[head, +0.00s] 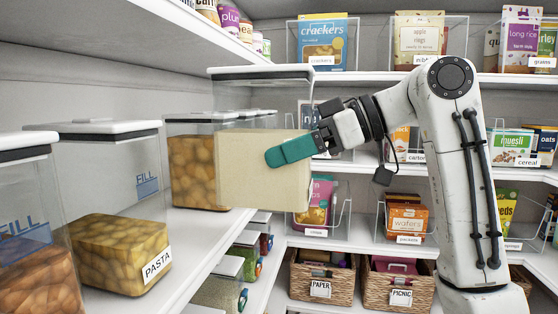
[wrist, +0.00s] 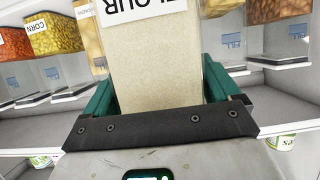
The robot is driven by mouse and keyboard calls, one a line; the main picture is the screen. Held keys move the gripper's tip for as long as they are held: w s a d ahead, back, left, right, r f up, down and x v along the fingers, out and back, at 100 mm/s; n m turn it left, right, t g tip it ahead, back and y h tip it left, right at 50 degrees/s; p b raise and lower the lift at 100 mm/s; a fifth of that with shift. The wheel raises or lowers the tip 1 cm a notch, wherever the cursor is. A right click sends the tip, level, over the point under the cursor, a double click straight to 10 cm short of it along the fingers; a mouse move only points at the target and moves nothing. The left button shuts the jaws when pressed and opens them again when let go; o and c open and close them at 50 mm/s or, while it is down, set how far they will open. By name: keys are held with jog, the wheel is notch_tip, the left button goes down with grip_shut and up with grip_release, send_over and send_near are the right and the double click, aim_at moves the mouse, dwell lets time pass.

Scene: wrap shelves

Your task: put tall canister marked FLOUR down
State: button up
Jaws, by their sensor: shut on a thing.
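The tall canister marked FLOUR (head: 262,165) is clear with a white lid and pale flour inside. My gripper (head: 290,150) is shut on its sides, with a green finger across the near face in the head view. The canister is upright in front of the left shelf, beside a canister of brown contents (head: 197,165). In the wrist view the FLOUR canister (wrist: 155,65) stands between the green fingers of my gripper (wrist: 155,85), its label upside down. Whether its base touches the shelf (head: 185,245) cannot be told.
A PASTA canister (head: 120,255) and another canister (head: 30,240) stand at the near left. Bare shelf lies between PASTA and the brown canister. Lower shelf canisters (head: 220,292) sit below. Back shelves hold boxes and baskets (head: 322,285).

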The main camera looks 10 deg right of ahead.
aim_at(247, 161)
jog(key=w+a+p, duration=0.2)
jog(key=w+a, duration=0.1)
jog(key=a, duration=0.5)
jog(key=w+a+p, duration=0.1)
jog(key=w+a, duration=0.2)
jog(key=a, duration=0.5)
notch_tip(247, 161, down, 7)
jog(key=a+p, duration=0.1)
jog(key=shift+w+a+r+p, duration=0.15)
jog(key=shift+r+p, duration=0.05)
jog(key=shift+p, duration=0.1)
jog(key=o, duration=1.6)
jog(key=shift+f, duration=0.25)
jog(key=b+v, duration=0.2)
jog(key=v, duration=1)
jog(key=shift+r, duration=0.1)
